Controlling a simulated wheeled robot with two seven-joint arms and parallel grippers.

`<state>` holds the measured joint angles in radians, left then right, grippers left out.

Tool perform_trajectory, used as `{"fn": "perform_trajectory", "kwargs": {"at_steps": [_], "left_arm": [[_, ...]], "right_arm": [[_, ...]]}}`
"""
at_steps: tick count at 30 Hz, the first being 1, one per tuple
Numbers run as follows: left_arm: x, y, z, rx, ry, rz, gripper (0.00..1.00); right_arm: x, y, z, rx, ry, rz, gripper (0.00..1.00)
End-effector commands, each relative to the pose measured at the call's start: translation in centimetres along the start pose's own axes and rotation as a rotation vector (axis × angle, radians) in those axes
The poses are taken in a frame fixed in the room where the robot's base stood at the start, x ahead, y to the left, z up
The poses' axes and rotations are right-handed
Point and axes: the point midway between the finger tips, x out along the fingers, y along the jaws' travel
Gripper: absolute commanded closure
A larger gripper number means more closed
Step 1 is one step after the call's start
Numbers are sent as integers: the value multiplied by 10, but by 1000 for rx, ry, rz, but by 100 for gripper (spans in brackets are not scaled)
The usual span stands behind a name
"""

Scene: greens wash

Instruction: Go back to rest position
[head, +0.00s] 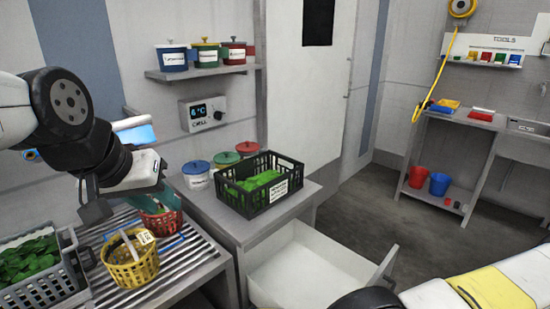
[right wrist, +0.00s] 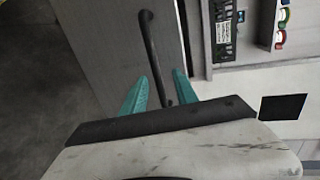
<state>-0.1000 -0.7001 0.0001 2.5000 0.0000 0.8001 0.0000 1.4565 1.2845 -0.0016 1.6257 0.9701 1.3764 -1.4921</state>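My left gripper (head: 160,199) hangs over the striped rack on the left, its teal fingers in front of or just above a red basket (head: 160,224). I cannot tell whether it touches the basket or how far the fingers are apart. My right gripper (right wrist: 162,78) shows in the right wrist view with its two teal fingers apart. A dark bar handle (right wrist: 150,40) on a grey panel runs between the fingertips in the picture. I cannot tell whether they touch it.
A white drawer (head: 310,272) stands open below the counter. A black crate of greens (head: 285,187) stands on the counter beside lidded pots (head: 226,159). A yellow basket (head: 130,271) and a grey crate of leaves (head: 70,277) are lower left. Floor is clear towards the back right.

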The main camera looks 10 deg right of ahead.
Motion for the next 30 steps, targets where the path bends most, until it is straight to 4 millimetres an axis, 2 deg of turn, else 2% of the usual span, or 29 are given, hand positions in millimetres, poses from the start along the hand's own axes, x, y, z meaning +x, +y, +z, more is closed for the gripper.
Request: {"fn": "perform_trajectory", "kwargs": {"at_steps": [5,6,10,13,17,21,27,30], "left_arm": [[0,0,0,0,0,0,68],[0,0,0,0,0,0,68],[0,0,0,0,0,0,68],[0,0,0,0,0,0,68],[0,0,0,0,0,0,68],[0,0,0,0,0,0,68],[0,0,0,0,0,0,68],[0,0,0,0,0,0,68]], "right_arm": [[26,-69,-16,-34,-184,107,65],[34,-90,-18,-43,-235,146,65],[61,-155,-14,-84,-383,279,65],[80,-203,-4,-128,-470,387,65],[102,-262,18,-207,-551,526,65],[119,-320,49,-313,-593,666,65],[131,-390,102,-499,-577,826,65],[131,-419,131,-601,-540,878,65]]}}
